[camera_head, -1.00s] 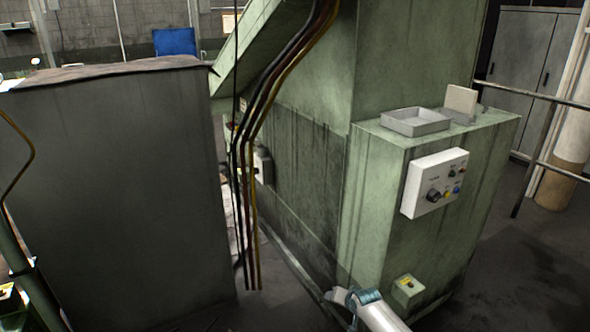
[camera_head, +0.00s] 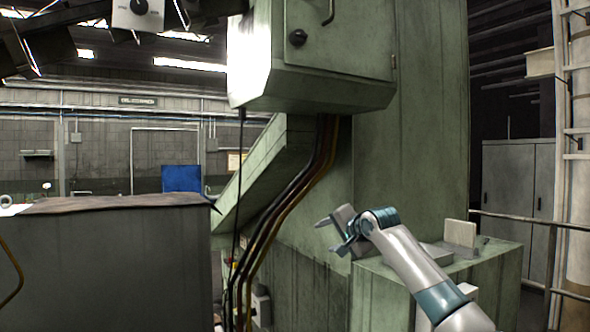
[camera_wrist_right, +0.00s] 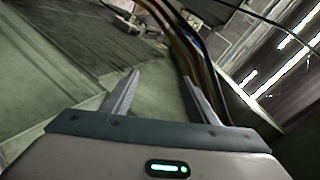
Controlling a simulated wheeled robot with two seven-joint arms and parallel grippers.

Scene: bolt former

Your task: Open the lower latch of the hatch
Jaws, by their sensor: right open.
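The hatch (camera_head: 345,45) is a green door on the raised cabinet at the upper middle of the head view. A round black latch knob (camera_head: 298,37) sits low on its left side, and a dark handle shows near the top edge. The upper part of the hatch is cut off by the frame. My right gripper (camera_head: 332,234) is below the cabinet and apart from the latch. In the right wrist view my right gripper (camera_wrist_right: 162,95) is open with nothing between its fingers. My left gripper is not in view.
Dark hoses (camera_head: 290,215) run down from the cabinet beside my right gripper. A green ledge (camera_head: 490,262) with a tray lies behind my forearm. A large grey box (camera_head: 110,260) fills the lower left. Free air lies between my gripper and the cabinet.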

